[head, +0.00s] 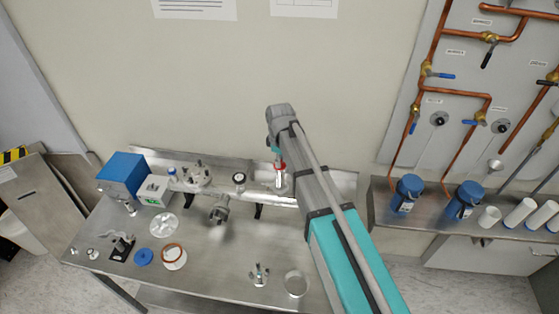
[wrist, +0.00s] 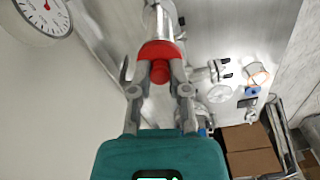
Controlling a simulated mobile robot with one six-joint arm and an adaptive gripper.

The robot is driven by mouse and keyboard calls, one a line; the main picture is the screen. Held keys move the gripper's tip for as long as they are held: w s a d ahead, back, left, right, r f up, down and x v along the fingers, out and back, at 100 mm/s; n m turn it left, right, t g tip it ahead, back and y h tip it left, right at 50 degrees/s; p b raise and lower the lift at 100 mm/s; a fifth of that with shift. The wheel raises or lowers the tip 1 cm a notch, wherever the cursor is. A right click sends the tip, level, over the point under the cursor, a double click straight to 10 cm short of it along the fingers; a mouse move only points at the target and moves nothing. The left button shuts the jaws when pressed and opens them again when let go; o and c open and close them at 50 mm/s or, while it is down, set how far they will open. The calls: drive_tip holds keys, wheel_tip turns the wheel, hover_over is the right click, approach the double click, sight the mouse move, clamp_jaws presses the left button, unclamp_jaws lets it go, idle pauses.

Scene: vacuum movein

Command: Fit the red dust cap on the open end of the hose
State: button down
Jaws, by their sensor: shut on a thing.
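The red dust cap (wrist: 160,50) is between the two grey fingers of my gripper (wrist: 159,76), which is shut on it. A silver tube end (wrist: 158,22), apparently the hose, lies straight beyond the cap, and the cap's far edge meets or overlaps it. I cannot tell whether the cap is seated on the tube or only lined up with it. In the head view the red cap (head: 281,166) shows as a small patch above the pale upright tube end (head: 279,181). My gripper (head: 274,150) there is partly hidden by my arm.
A steel bench (head: 215,262) holds a blue box (head: 124,174), a blue disc (head: 144,257), a metal ring (head: 296,284) and small fittings. A round dial gauge (wrist: 46,12) is at the wrist view's upper left. Cardboard boxes (wrist: 250,150) are at its lower right. The bench's front middle is fairly clear.

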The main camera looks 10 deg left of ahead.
drive_tip(key=shift+f+b, duration=0.35)
drive_tip(key=shift+f, duration=0.05)
idle(0.5)
drive_tip(key=c, duration=0.5)
unclamp_jaws()
drive_tip(key=shift+r, duration=0.15)
